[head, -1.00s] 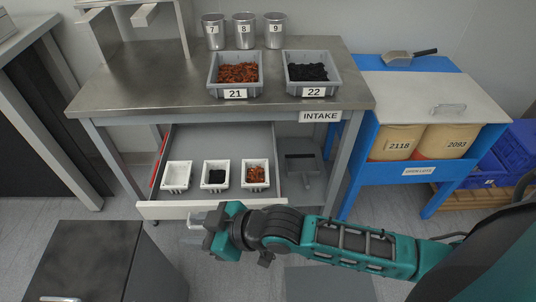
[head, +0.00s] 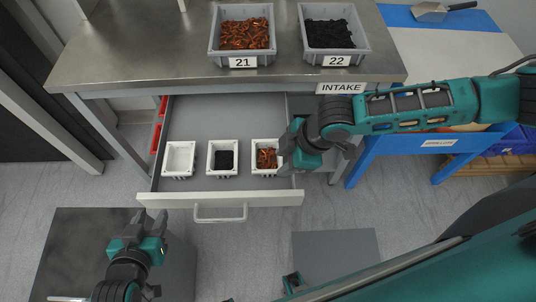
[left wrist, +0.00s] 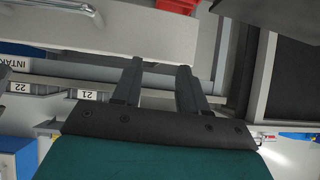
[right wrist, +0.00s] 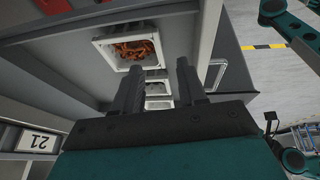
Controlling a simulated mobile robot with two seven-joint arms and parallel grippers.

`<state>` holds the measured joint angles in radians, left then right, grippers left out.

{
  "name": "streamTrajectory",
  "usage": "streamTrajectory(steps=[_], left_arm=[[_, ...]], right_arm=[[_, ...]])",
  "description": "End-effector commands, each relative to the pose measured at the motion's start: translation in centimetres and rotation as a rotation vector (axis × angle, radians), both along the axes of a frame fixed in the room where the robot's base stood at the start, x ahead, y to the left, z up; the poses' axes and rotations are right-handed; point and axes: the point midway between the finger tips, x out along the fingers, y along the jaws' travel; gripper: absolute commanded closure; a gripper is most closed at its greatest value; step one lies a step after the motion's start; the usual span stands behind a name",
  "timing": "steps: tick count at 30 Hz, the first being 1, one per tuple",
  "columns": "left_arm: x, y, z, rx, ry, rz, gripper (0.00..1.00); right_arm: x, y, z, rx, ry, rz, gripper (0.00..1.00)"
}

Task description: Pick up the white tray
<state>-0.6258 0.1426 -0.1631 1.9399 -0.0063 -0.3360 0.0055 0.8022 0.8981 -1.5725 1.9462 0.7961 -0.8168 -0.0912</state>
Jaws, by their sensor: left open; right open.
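Three small white trays sit in a row in the open drawer (head: 230,113). The left tray (head: 165,174) looks empty, the middle tray (head: 213,170) holds black pieces, and the right tray (head: 259,172) holds reddish-brown pieces. My right gripper (head: 286,160) is at the right tray's right side and hides part of it. In the right wrist view the open, empty fingers (right wrist: 158,82) are near the tray of reddish-brown pieces (right wrist: 97,45); contact cannot be told. My left gripper (head: 146,222) is open and empty, in front of the drawer's left end; its fingers show in the left wrist view (left wrist: 158,70).
The white drawer front (head: 170,200) with its handle (head: 220,219) stands out from the steel table (head: 150,50). Grey bins 21 (head: 242,62) and 22 (head: 335,61) stand on the table. A dark cabinet (head: 70,245) is at the lower left.

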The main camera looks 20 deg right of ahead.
Motion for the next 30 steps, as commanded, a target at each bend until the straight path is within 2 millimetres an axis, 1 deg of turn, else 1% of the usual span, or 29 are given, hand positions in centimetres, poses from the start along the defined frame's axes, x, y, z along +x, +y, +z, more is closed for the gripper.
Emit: streamTrajectory(steps=[1,3,11,15,19,22,28,29,30], left_arm=[[-0.1,0.0,-0.5,0.001,0.004,0.0,0.57],[-0.2,0.0,-0.8,0.0,0.007,0.0,0.57],[-0.3,0.0,-1.2,0.0,0.008,0.0,0.57],[-0.2,0.0,-1.7,0.0,0.007,0.0,0.57],[-0.2,0.0,-2.0,0.0,0.006,0.001,0.57],[-0.1,0.0,-2.0,0.001,0.004,0.0,0.57],[0.2,0.0,-1.7,0.0,-0.005,0.0,0.57],[0.3,0.0,-1.6,0.0,-0.006,0.0,0.57],[0.3,0.0,-1.6,0.0,-0.008,0.0,0.57]], right_arm=[[0.2,0.4,-1.1,0.001,-0.001,0.001,0.59],[0.4,0.8,-2.1,0.001,-0.001,0.002,0.59],[0.9,1.5,-3.9,0.0,-0.002,0.002,0.59],[1.4,2.3,-5.9,0.001,-0.003,0.002,0.59],[1.8,2.9,-7.5,0.001,-0.003,0.0,0.59],[1.9,3.1,-8.0,0.001,-0.003,0.001,0.59],[1.9,3.1,-8.0,0.001,-0.003,0.0,0.59],[1.9,3.1,-8.0,0.001,-0.003,0.0,0.6],[1.9,3.1,-8.0,0.001,-0.003,0.0,0.63]])
